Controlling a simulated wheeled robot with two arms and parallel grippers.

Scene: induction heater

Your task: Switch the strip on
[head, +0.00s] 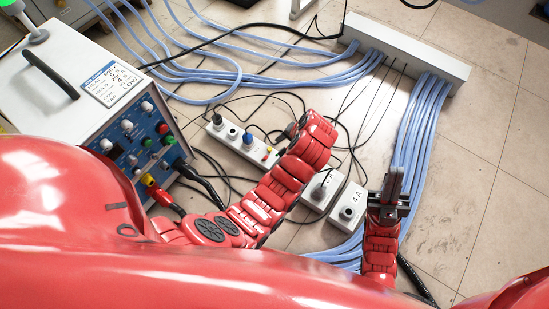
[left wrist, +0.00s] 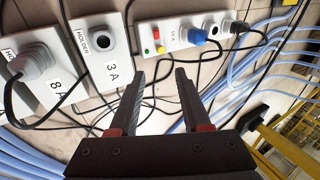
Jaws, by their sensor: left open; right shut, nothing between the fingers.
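The white power strip (head: 232,143) lies on the floor in the middle of the head view, beside the blue-fronted box. It carries dark plugs and a blue plug (head: 248,139), with small red and yellow buttons (head: 268,154) at its right end. In the left wrist view the strip (left wrist: 178,34) lies beyond my fingers, its small coloured buttons (left wrist: 157,41) at the left end. My left gripper (left wrist: 161,75) is open and empty, its tips pointing toward the button end; contact cannot be told. In the head view its wrist mostly hides it. My right gripper (head: 395,177) is shut and empty, right of the holder blocks.
White holder blocks (head: 347,208) stand close to the strip's right end, one with a grey plug (left wrist: 35,60). Black leads lie loose around the strip. Blue hoses (head: 415,130) run behind and to the right. The heater box (head: 110,110) stands left. Tiled floor at far right is clear.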

